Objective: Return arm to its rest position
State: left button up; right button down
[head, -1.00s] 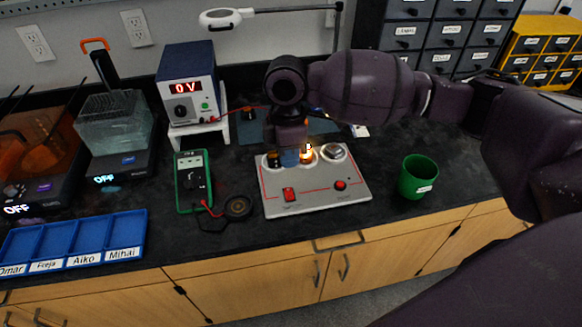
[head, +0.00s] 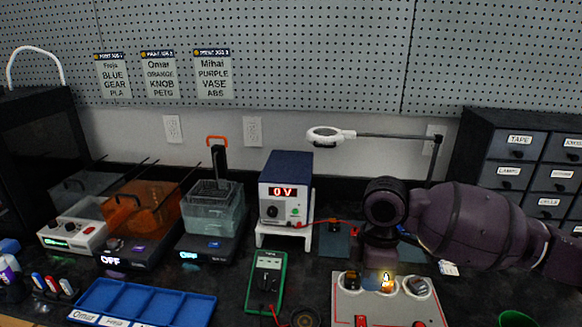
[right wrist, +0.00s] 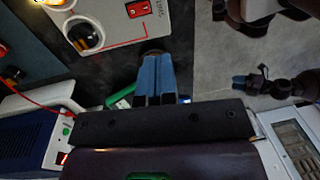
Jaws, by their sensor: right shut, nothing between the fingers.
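My right arm reaches in from the right in the head view. My right gripper (head: 377,284) points down over the circuit board (head: 345,305), in front of a glowing bulb (head: 387,281). In the right wrist view its blue fingers (right wrist: 155,75) are shut together with nothing between them. Part of the board (right wrist: 110,20) shows beyond them. What looks like my left gripper (right wrist: 240,82) is small over the grey floor in the right wrist view; its jaws are too small to read. It is outside the head view.
A power supply (head: 285,190) reading 0 V stands on a white riser left of my right gripper. A multimeter (head: 266,280) lies in front of it. A lamp arm (head: 390,135) is behind, drawers (head: 515,150) at right, a green cup (head: 515,318) at the lower edge.

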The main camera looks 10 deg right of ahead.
jog(key=s+a+f+m+t+y, duration=0.2)
jog(key=s+a+f+m+y, duration=0.3)
jog(key=s+f, duration=0.75)
jog(key=s+d+f+m+t+h, duration=0.1)
jog(key=s+d+f+m+h, duration=0.15)
jog(key=s+d+m, duration=0.45)
jog(key=s+d+f+m+t+h, duration=0.1)
jog(key=s+d+m+h, duration=0.25)
jog(key=s+d, duration=0.45)
jog(key=w+a+f+n+t, duration=0.1)
jog(key=w+a+f+t, duration=0.1)
jog(key=w+f+t, duration=0.5)
jog(key=shift+a+f+t+y, duration=0.3)
jog(key=shift+a+f+t, duration=0.1)
jog(key=shift+f+t, duration=0.4)
